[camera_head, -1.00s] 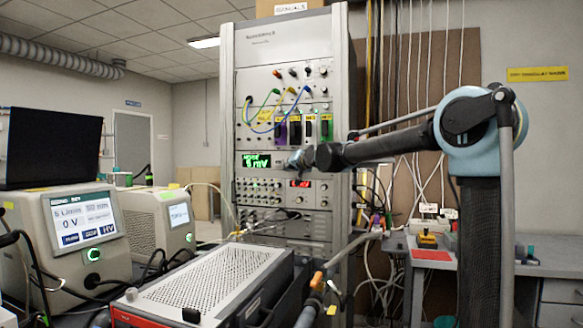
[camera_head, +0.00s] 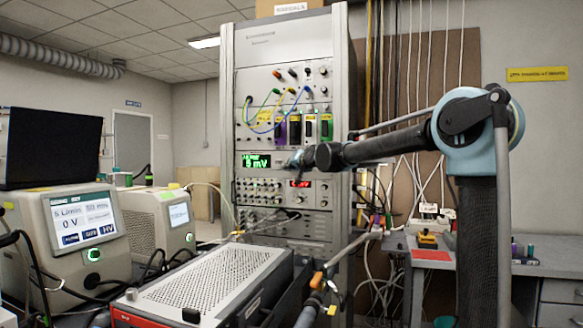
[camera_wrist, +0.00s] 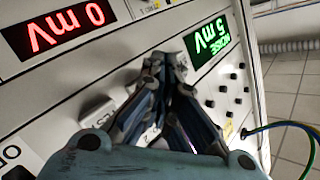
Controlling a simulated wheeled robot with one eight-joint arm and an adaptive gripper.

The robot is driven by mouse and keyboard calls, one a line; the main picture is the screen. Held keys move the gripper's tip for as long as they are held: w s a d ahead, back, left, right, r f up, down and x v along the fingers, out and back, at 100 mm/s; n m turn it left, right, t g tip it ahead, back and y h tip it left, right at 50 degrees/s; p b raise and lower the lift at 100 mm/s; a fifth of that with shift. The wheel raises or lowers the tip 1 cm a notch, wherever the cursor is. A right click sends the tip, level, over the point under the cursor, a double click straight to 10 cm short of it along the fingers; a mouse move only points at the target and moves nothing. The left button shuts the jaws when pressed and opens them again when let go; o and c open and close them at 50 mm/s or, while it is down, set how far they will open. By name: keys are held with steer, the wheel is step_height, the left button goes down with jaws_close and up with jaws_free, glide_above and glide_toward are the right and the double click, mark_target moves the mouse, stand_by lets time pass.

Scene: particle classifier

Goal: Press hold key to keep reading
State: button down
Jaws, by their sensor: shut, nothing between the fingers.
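The rack panel's green display (camera_head: 256,161) reads 5 mV, and my gripper (camera_head: 297,160) is just to its right. In the wrist view the same green display (camera_wrist: 208,42) appears upside down, beside my gripper's fingertips (camera_wrist: 168,62). The fingers are shut and empty, close against the panel; contact cannot be told. A pale key (camera_wrist: 97,108) with partly legible lettering, perhaps TEST, shows left of the fingers. Any key under the fingertips is hidden, and no label reading hold is legible. A red display (camera_wrist: 57,28) reads 0 mV.
Coloured cables (camera_head: 270,110) hang on the module above the green display. A grey instrument box (camera_head: 215,275) lies in front of the rack. Two bench instruments stand at left, one with a touchscreen (camera_head: 83,219). A bench (camera_head: 480,262) stands at right.

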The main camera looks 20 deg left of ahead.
steer(key=shift+w, duration=0.55)
stand_by(0.6)
stand_by(0.4)
steer(key=shift+s, duration=1.25)
steer(key=shift+s+a, duration=0.2)
steer(key=shift+s, duration=2.25)
steer(key=shift+d, duration=0.1)
